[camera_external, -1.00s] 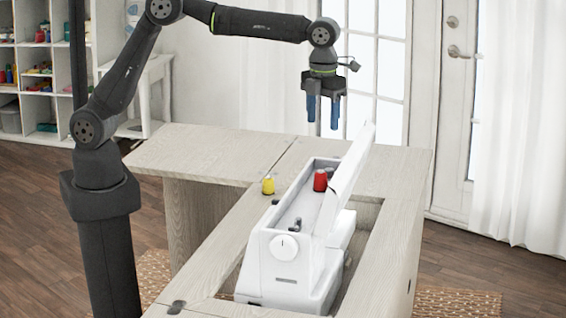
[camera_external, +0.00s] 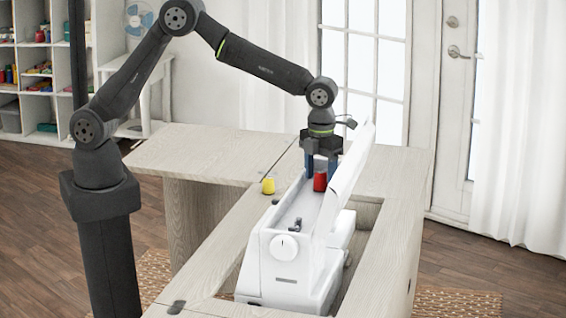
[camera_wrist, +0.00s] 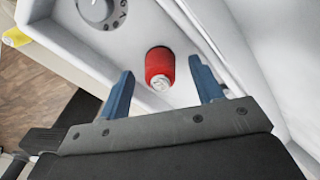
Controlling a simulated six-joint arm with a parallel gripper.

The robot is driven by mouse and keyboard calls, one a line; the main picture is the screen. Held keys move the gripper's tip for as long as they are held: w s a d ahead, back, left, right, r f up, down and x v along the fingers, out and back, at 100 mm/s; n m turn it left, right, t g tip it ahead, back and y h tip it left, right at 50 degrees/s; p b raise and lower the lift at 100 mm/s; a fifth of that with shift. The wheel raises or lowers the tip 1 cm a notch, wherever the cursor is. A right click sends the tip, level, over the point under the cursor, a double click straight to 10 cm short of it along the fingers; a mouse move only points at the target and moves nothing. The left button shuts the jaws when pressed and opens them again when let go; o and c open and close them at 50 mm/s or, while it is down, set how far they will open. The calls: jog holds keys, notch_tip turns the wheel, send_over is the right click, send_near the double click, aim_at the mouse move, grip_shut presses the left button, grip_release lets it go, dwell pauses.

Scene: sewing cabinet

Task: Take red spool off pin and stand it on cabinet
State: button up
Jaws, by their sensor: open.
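The red spool (camera_external: 320,182) stands in the open top of the white sewing machine (camera_external: 277,266). In the wrist view the red spool (camera_wrist: 160,66) shows its pale end, between and a little beyond my fingertips. My gripper (camera_external: 321,168) points down over the machine top, with its blue fingers close to the spool. In the wrist view my gripper (camera_wrist: 164,80) is open, with a gap on both sides of the spool. The pin is hidden. The wooden cabinet (camera_external: 205,150) surrounds the machine.
The machine's raised white lid (camera_external: 347,178) stands close to the right of my gripper. A yellow spool (camera_external: 268,186) stands on the cabinet left of the machine. The left cabinet top is otherwise clear. A dial (camera_wrist: 100,10) shows inside the machine top.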

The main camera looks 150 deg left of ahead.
jog(key=shift+f, duration=0.55)
jog(key=c, duration=1.1)
jog(key=shift+o, duration=0.2)
jog(key=shift+r, duration=0.1)
